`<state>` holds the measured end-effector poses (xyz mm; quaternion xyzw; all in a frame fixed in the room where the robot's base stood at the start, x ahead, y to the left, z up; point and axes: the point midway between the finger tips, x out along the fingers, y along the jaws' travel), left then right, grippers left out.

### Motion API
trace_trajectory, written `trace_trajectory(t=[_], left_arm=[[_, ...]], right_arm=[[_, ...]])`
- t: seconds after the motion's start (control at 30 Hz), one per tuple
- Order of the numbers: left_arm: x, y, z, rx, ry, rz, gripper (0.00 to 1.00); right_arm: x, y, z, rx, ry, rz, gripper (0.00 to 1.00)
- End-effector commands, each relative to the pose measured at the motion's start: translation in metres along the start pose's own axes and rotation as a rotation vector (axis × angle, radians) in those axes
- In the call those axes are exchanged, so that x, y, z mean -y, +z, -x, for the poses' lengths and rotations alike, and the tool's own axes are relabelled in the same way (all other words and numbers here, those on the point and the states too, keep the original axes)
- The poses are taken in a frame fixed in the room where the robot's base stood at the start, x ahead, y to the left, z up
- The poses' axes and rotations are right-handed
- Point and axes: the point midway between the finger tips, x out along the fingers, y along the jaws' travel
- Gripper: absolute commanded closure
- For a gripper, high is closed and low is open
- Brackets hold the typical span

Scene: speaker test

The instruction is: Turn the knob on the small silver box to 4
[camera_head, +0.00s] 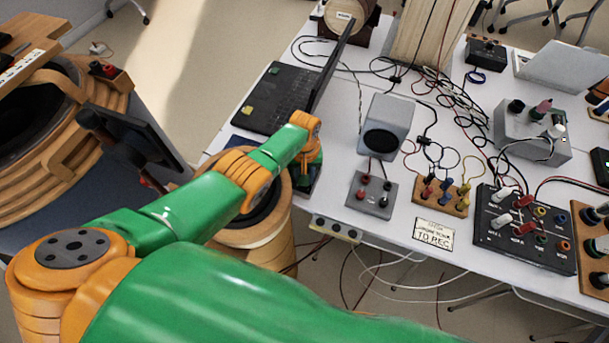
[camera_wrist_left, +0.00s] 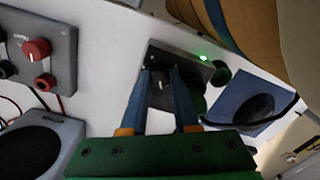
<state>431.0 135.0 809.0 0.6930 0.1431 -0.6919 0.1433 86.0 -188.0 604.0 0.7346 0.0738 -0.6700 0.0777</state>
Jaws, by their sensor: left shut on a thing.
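In the left wrist view a small dark-grey metal box (camera_wrist_left: 158,62) with a lit green light lies under my left gripper (camera_wrist_left: 162,74). The two blue fingers straddle a dark knob (camera_wrist_left: 164,86) on the box's face and are shut on it. A light pointer mark shows on the knob, but its scale and number cannot be read. In the head view my left arm reaches in from the lower left, and its orange wrist (camera_head: 308,140) hides most of this box and the fingertips. My right gripper is not in view.
A grey terminal box (camera_head: 371,194) and a grey speaker (camera_head: 387,122) stand right of the wrist. A black laptop (camera_head: 285,97) lies behind it. A black panel (camera_head: 523,229), a larger silver box (camera_head: 533,130) and many cables crowd the right side.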

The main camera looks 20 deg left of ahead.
Motion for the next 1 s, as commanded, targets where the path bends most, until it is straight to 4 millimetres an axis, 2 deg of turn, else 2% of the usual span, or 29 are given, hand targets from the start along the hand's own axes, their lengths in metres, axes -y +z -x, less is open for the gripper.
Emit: trace_trajectory(t=[0.27,0.3,0.37,0.4,1.0], left_arm=[[0.0011,0.0039,-0.0031,0.012,-0.004,0.001,1.00],[0.0009,0.0037,-0.0030,0.011,-0.003,0.002,0.60],[0.0008,0.0031,-0.0026,0.010,-0.003,0.002,0.44],[0.0008,0.0027,-0.0023,0.009,-0.003,0.002,0.41],[0.0012,-0.0023,0.0044,-0.006,-0.002,0.001,0.41]], right_arm=[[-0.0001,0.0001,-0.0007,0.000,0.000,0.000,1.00],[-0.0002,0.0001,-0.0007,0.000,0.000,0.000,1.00],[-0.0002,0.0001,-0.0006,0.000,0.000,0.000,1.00],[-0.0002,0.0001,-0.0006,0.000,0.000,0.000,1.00],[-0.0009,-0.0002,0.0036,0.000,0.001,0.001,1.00]])
